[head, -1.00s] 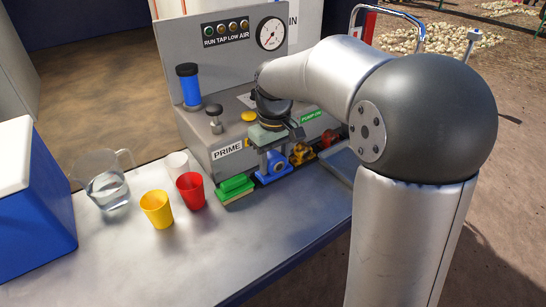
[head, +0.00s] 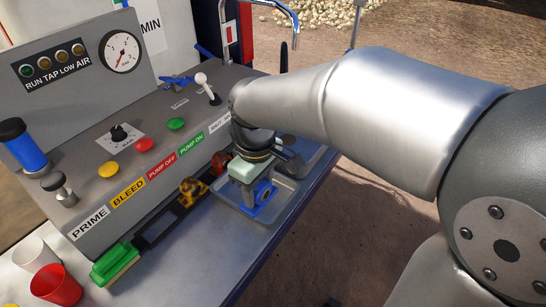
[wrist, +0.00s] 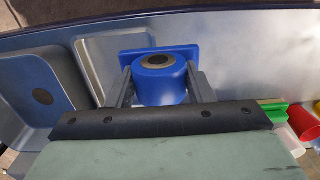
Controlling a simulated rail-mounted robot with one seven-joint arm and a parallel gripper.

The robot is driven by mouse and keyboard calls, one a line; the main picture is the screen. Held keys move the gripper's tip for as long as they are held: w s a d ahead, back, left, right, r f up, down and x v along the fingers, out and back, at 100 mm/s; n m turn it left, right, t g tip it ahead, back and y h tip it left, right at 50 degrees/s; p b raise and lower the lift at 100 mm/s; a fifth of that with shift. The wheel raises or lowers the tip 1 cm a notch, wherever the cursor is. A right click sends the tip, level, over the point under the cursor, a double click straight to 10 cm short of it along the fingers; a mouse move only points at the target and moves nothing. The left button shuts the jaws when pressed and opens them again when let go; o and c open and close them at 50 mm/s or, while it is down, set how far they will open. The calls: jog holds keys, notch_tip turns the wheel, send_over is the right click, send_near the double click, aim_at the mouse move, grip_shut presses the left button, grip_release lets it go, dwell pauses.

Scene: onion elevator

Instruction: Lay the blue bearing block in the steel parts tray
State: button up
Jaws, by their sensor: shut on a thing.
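The blue bearing block (head: 264,192) is held by my gripper (head: 254,186), whose fingers close on its two sides. In the wrist view the block (wrist: 160,82) shows a round bore and a flat base plate between the fingers. The shallow steel parts tray (head: 288,192) lies on the bench below. In the head view the block appears over the tray; the gap beneath it is hard to judge. In the wrist view the tray (wrist: 92,52) shows to the left of and behind the block, which hides its right part.
A sink basin (wrist: 35,85) adjoins the tray. The control panel (head: 120,150) with buttons and levers stands along the bench. A yellow-and-black fitting (head: 192,190), a green brush-like block (head: 115,264) and a red cup (head: 57,285) stand left of the tray.

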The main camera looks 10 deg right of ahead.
jog(key=w+f, duration=0.2)
jog(key=w, duration=0.1)
jog(key=w+f+p, duration=0.1)
jog(key=w+f, duration=0.2)
jog(key=w, duration=0.1)
jog(key=w+f, duration=0.3)
jog(key=w, duration=0.1)
jog(key=shift+a+p, duration=0.35)
jog(key=shift+p, duration=0.05)
jog(key=shift+w+f, duration=0.6)
jog(key=shift+f, duration=1.5)
jog(key=shift+f, duration=0.2)
jog(key=o, duration=1.3)
